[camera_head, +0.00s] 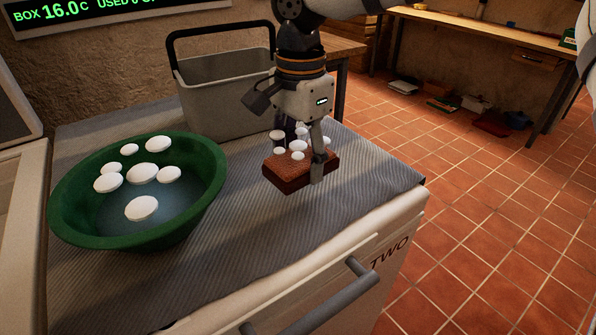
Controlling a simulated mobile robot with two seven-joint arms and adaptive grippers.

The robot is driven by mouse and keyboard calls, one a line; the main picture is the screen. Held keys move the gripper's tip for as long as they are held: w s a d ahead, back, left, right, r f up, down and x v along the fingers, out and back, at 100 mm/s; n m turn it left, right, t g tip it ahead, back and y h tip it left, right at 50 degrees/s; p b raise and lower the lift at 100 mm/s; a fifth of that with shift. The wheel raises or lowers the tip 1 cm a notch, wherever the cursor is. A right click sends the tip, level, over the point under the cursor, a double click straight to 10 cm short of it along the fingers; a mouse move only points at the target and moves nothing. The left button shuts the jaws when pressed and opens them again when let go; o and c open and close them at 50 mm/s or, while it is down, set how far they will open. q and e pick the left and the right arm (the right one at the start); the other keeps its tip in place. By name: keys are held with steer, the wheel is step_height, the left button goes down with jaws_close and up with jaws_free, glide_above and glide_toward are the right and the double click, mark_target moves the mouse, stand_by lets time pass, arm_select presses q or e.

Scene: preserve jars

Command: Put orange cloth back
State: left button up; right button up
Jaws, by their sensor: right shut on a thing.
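My right gripper (310,160) comes down from the top middle and is shut on a reddish-brown block (287,176) with a rough, textured face. One fingertip shows against its near right side; the other is largely hidden. Several small white mushroom-like caps (298,146) stand on top of the block, between the fingers. I cannot tell whether the block touches the grey striped mat (250,235) or hangs just above it. No plainly orange cloth shows; I cannot tell whether this block is the folded cloth. My left gripper is not in view.
A green bowl (62,212) with several white caps stands at left on the mat. A grey bucket (215,108) with a dark handle stands behind. The mat is clear in front of the block. A bar handle (320,300) juts from the cabinet front.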

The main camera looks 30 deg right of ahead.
mark_target(301, 169)
steer(key=f, duration=0.2)
steer(key=w+f, duration=0.1)
steer(key=shift+d+f, duration=0.15)
steer(key=shift+d, duration=0.15)
steer(key=shift+f, duration=0.35)
steer(key=shift+f, duration=0.15)
steer(key=o, duration=1.2)
